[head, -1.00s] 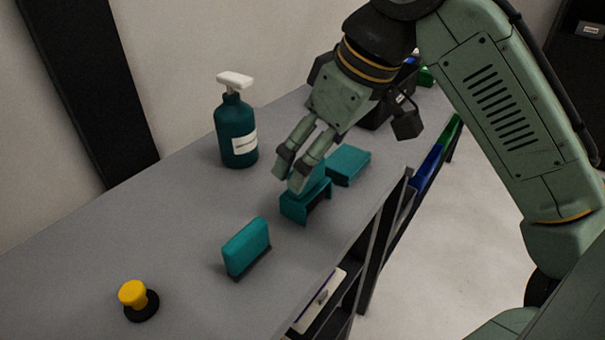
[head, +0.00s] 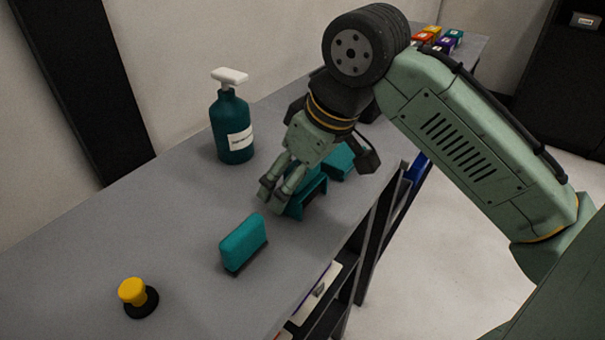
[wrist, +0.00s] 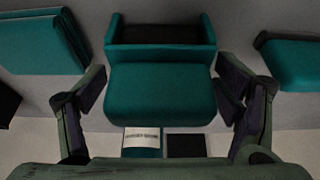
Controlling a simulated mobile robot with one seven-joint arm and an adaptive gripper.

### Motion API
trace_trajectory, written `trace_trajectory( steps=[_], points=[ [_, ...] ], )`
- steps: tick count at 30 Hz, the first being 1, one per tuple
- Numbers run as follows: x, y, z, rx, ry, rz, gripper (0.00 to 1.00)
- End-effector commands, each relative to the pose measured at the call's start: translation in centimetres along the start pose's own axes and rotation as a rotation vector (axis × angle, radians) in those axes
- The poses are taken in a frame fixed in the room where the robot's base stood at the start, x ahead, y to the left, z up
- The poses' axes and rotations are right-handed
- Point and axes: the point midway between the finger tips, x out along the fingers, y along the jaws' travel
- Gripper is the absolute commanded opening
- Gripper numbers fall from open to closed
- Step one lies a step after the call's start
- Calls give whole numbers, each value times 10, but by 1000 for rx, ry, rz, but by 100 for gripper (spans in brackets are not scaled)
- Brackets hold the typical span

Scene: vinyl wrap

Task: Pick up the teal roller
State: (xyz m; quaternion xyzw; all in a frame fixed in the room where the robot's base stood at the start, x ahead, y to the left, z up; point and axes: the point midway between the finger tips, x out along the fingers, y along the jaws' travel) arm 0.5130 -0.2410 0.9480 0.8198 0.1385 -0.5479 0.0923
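Three low teal pieces lie on the grey table, and their shapes do not clearly show which is the roller. The middle piece (head: 308,190) has a dark recess and is partly hidden behind my gripper (head: 268,196) in the head view. In the wrist view, this middle teal piece (wrist: 160,92) lies between the fingers of my gripper (wrist: 160,76). The fingers are apart, with a gap visible on each side of it. A teal block with a dark lower edge (head: 243,243) stands nearer, and another teal piece (head: 341,163) lies behind, partly covered by my wrist.
A teal spray bottle (head: 232,128) with a white top stands near the wall. A yellow knob on a black base (head: 136,297) is at the front. The table's right edge (head: 345,243) drops to shelving. Colored boxes (head: 436,38) sit at the far end.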

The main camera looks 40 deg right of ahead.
Motion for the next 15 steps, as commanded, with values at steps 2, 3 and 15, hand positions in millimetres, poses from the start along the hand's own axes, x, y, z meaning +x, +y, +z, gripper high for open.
trace_trajectory(
  steps=[2, 3, 15],
  points=[
    [0, 0, 0, 0, 0, 0, 75],
    [0, 0, 0, 0, 0, 0, 72],
    [0, 0, 0, 0, 0, 0, 46]
  ],
)
